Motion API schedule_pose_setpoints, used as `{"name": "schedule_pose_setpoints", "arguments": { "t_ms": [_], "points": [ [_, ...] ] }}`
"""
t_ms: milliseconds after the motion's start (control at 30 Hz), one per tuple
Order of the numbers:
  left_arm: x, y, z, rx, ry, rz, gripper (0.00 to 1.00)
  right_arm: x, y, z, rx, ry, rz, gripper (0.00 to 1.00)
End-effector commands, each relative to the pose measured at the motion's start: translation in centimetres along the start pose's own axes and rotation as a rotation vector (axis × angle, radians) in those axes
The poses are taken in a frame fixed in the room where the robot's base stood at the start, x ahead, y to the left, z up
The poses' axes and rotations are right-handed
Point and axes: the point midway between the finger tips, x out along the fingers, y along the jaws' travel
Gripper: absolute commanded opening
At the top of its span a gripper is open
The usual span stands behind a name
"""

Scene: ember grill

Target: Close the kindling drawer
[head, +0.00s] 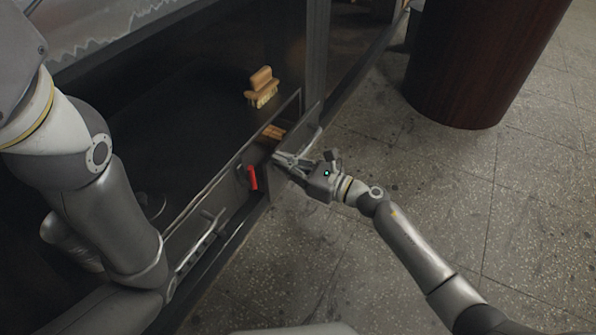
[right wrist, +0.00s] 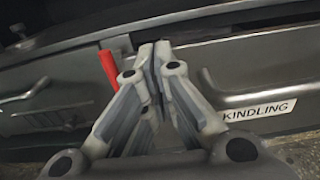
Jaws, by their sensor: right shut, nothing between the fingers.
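The kindling drawer (head: 279,190) stands partly open in the lower front of the dark grill, with pieces of wood (head: 273,132) visible inside. In the right wrist view its grey front (right wrist: 230,62) carries a white KINDLING label (right wrist: 259,110) on the right. My right gripper (head: 279,160) is shut and empty, with its fingertips at the left part of the drawer front. In the right wrist view the fingertips (right wrist: 156,52) overlap the drawer's left end; I cannot tell whether they touch it. My left arm crosses the left side of the head view; its gripper does not show.
A red lever (head: 252,177) sits on the grill front just left of the drawer. A wooden brush (head: 262,88) rests on the dark surface above. A dark red-brown cylinder (head: 478,65) stands at the upper right. The speckled tile floor (head: 440,185) between is clear.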

Motion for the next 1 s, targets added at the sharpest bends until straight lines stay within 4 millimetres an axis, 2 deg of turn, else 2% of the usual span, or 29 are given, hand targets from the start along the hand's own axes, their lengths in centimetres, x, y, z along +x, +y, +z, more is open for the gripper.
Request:
{"name": "schedule_pose_setpoints", "arguments": {
  "t_ms": [100,333,800,1000],
  "points": [
    [-0.5,0.2,-0.1,-0.003,-0.002,0.000,0.40,1.6,0.0,-0.1,0.000,-0.001,0.000,0.00],
    [-0.7,0.2,-0.1,-0.003,-0.003,0.000,0.40,2.9,0.0,0.0,-0.001,0.000,0.000,0.00],
    [-0.7,0.2,-0.1,-0.003,-0.003,0.000,0.40,3.0,0.0,-0.1,0.000,0.001,-0.001,0.00],
    [-1.4,0.3,-0.2,-0.002,-0.006,0.000,0.40,2.0,-0.9,-0.3,-0.001,0.002,-0.001,0.00]
  ]
}}
